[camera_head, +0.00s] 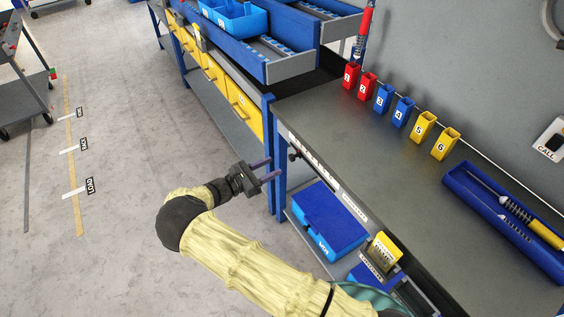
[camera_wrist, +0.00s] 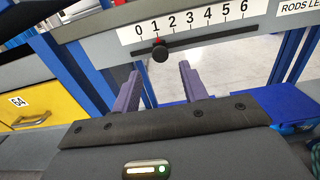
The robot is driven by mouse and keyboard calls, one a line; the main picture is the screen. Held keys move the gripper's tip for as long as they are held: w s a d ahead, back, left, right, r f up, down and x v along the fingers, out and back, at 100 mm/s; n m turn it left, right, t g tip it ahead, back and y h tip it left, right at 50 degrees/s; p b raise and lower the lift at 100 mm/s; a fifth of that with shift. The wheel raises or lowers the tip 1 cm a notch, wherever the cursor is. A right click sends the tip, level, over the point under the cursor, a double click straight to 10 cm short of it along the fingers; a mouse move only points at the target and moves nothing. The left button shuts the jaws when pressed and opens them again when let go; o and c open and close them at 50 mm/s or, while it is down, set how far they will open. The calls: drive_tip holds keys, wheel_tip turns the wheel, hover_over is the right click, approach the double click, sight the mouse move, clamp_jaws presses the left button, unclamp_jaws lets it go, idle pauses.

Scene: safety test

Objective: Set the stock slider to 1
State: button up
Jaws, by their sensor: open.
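The stock slider is a black round knob (camera_wrist: 159,52) on a dark slot under a white scale (camera_wrist: 190,24) numbered 0 to 6, on the bench's front edge. In the wrist view its small red pointer is below the 1. In the head view the knob (camera_head: 292,157) sticks out near the left end of the scale strip (camera_head: 316,164). My gripper (camera_head: 275,168) is open and empty in front of the bench corner. In the wrist view my gripper's two purple fingers (camera_wrist: 159,73) are spread to either side of the knob, lower in the picture, with no visible contact.
Blue bench legs (camera_head: 277,150) stand close to my fingers. A blue box (camera_head: 327,220) sits on the shelf below. Yellow drawers (camera_head: 243,107) are to the left. Numbered bins (camera_head: 384,98) and a blue tray (camera_head: 490,205) stand on the bench top.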

drive_tip(key=v, duration=0.8)
drive_tip(key=shift+s+a, duration=0.25)
drive_tip(key=shift+w, duration=0.1)
